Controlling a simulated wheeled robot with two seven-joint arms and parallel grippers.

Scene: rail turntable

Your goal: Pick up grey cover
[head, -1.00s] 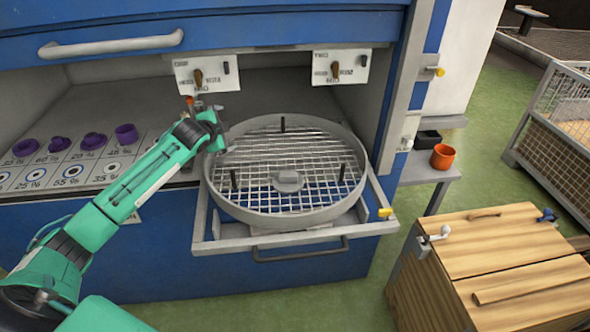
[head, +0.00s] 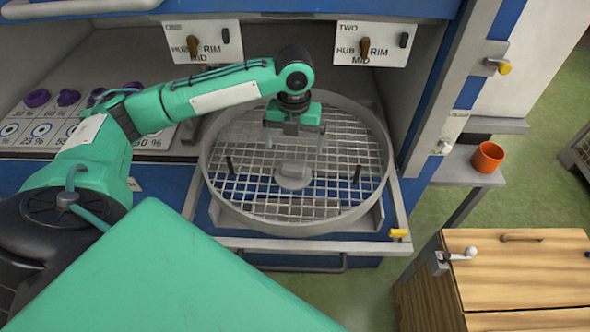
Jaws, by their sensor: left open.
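The grey cover (head: 293,176) looks to be the low round grey piece with a raised bar on top, at the middle of the round wire-mesh turntable (head: 215,196). My left gripper (head: 294,140) is over the mesh, just behind the cover in the picture, pointing down. Its jaws are open, with nothing seen between them. The gripper looks apart from the cover; its exact height above the mesh is hard to tell. My right gripper is not in view.
Dark upright pegs (head: 357,173) stand on the turntable around the cover. Two switch panels (head: 372,43) hang above it. Purple knobs (head: 68,97) stand on the left shelf. An orange cup (head: 487,157) and a wooden box (head: 520,270) are at the right.

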